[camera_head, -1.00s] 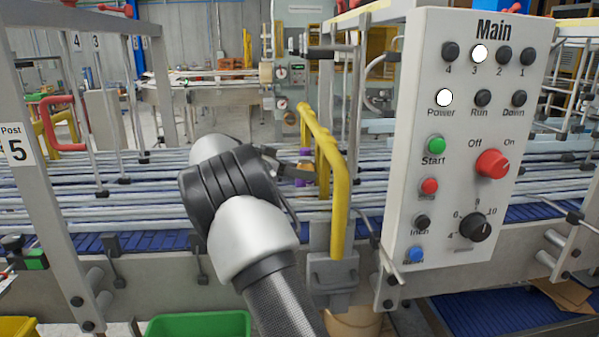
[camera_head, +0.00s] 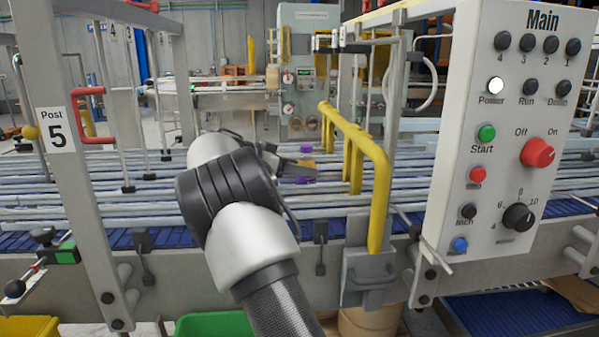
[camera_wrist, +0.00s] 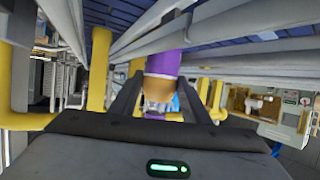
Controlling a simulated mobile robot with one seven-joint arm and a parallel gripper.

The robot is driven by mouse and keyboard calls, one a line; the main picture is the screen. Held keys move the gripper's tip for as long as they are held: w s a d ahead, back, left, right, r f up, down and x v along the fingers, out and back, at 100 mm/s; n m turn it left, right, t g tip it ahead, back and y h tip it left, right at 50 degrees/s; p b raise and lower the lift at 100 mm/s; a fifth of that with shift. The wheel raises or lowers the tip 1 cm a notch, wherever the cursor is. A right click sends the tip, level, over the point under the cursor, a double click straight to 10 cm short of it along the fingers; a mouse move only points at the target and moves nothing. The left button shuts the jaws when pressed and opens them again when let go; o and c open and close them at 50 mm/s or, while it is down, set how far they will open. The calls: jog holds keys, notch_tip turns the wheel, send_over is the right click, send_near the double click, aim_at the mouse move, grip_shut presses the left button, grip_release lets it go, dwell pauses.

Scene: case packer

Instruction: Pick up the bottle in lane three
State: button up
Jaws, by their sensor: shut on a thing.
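The bottle (camera_wrist: 165,63) shows in the wrist view as a purple body with an amber-brown band and a pale, shiny part below it. My gripper (camera_wrist: 160,98) is shut on it, one dark finger on each side. In the head view my gripper (camera_head: 300,168) is over the conveyor lanes, just left of the yellow rail. Only small purple and brown bits of the bottle (camera_head: 306,149) show there. The fingers hide much of it, and I cannot tell whether its base touches the conveyor.
Yellow guard rails (camera_head: 380,190) stand close to the right of my gripper. The Main control panel (camera_head: 505,170) is at the right, its Power lamp lit. The Post 5 frame (camera_head: 85,180) is at the left. Long metal lane rails (camera_head: 130,202) run across the conveyor.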

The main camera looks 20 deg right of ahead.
jog(key=o, duration=1.3)
jog(key=shift+o, duration=0.2)
jog(key=b+v, duration=0.1)
jog(key=v, duration=1.6)
jog(key=shift+r, duration=0.2)
jog(key=shift+a, duration=0.15)
